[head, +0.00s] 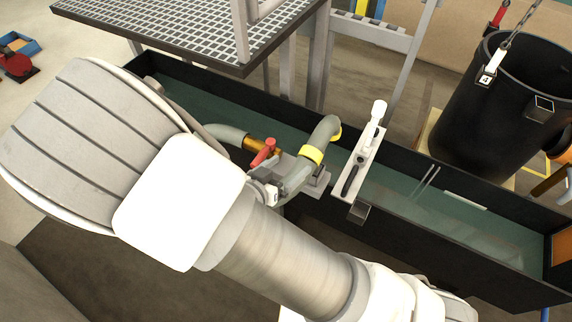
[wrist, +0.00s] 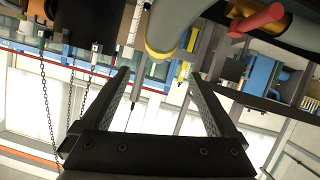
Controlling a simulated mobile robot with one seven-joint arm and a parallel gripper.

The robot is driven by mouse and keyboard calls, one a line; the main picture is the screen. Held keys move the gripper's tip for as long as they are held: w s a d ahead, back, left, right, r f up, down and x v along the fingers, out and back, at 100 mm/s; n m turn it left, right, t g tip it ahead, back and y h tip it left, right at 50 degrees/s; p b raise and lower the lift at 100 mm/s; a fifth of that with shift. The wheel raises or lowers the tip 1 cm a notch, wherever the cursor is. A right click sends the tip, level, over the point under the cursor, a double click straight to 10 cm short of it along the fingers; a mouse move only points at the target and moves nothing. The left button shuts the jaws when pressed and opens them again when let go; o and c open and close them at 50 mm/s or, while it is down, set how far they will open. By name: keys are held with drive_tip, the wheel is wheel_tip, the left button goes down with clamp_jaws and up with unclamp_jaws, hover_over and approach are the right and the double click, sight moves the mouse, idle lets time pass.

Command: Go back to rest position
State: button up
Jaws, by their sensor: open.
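My gripper (wrist: 160,74) shows in the wrist view with its two dark fingers spread apart and nothing between them. Past the fingertips is a grey bent pipe (wrist: 180,25) with a yellow band; I cannot tell how far off it is. In the head view my arm crosses the left and lower middle, and I cannot make out my gripper there. The same pipe (head: 325,133) stands over the flume just beyond my arm.
A long black-edged flume (head: 450,238) with greenish water runs across. A red-handled valve (head: 264,152) lies close to my arm. A white clamp bar (head: 361,165) sits across the flume. A black tub (head: 490,115) hangs at right; a grated platform (head: 190,25) is above left.

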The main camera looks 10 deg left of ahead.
drive_tip(key=shift+s+a+r, duration=0.1)
drive_tip(key=shift+s, duration=0.15)
drive_tip(key=w+a+r+g+y, duration=0.4)
drive_tip(key=w+r+y, duration=0.2)
drive_tip(key=r+y, duration=0.1)
drive_tip(key=s+d+r+n+g+y, duration=0.1)
drive_tip(key=s+d+r+y, duration=0.1)
drive_tip(key=d+r, duration=0.35)
drive_tip(key=s+d+r+n+g+y, duration=0.1)
drive_tip(key=d+r+y, duration=0.1)
drive_tip(key=r, duration=0.6)
drive_tip(key=s+d+r+h, duration=0.2)
drive_tip(key=s+d, duration=0.4)
drive_tip(key=d, duration=0.3)
drive_tip(key=s+d+r+h, duration=0.3)
drive_tip(key=s+d, duration=0.4)
drive_tip(key=d, duration=0.1)
drive_tip(key=shift+s+d+n+g, duration=0.2)
drive_tip(key=shift+d+n+g, duration=0.1)
drive_tip(key=shift+d+g, duration=0.1)
